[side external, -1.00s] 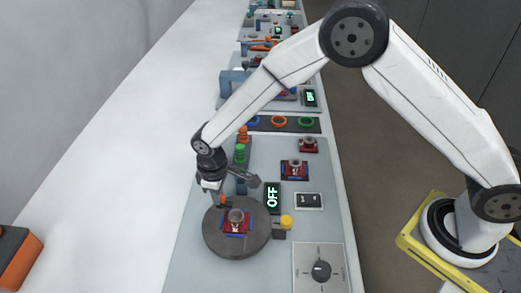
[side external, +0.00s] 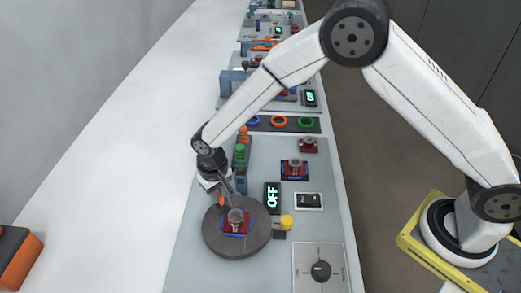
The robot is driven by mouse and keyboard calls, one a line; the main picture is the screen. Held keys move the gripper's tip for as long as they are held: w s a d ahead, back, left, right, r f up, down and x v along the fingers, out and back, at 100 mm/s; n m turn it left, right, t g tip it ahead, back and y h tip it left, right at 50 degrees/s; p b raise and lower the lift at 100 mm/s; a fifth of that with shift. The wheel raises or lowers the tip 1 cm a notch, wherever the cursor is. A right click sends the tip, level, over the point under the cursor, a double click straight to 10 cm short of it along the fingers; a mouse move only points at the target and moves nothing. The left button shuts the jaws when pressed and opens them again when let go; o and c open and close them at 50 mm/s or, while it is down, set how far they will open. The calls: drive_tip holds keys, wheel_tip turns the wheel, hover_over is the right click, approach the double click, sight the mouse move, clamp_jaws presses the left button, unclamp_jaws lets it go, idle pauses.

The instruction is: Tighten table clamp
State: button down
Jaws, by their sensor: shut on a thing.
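The dark round table (side external: 222,248) carries a red and blue fixture holding a grey, cup-shaped part (side external: 236,216). The table clamp's grey arm (side external: 228,184) stands at the table's far edge and slants down towards this part; I cannot tell if it touches. My gripper (side external: 219,192) is at the clamp, left of its arm, shut on what looks like the small orange clamp handle (side external: 221,200). The fingers are small and partly hidden here.
Right of the table are an OFF display (side external: 272,197), a yellow button (side external: 287,222), a rocker switch (side external: 308,201) and a dial panel (side external: 320,271). A green and orange stack (side external: 240,153) stands behind my gripper. The grey surface front left is clear.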

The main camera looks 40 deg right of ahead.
drive_tip(key=shift+a, duration=0.1)
drive_tip(key=c, duration=0.6)
unclamp_jaws()
drive_tip(key=shift+c, duration=0.2)
drive_tip(key=shift+r, duration=3.95)
drive_tip(key=s+d+r+t, duration=0.1)
drive_tip(key=s+d+r, duration=0.1)
drive_tip(key=s+d, duration=0.6)
drive_tip(key=s+d+r+t, duration=0.1)
drive_tip(key=s+d+r, duration=0.1)
drive_tip(key=s+d, duration=0.6)
drive_tip(key=d, duration=0.6)
drive_tip(key=shift+s+d+t, duration=0.15)
drive_tip(key=shift+d+t, duration=0.05)
drive_tip(key=shift+t, duration=0.1)
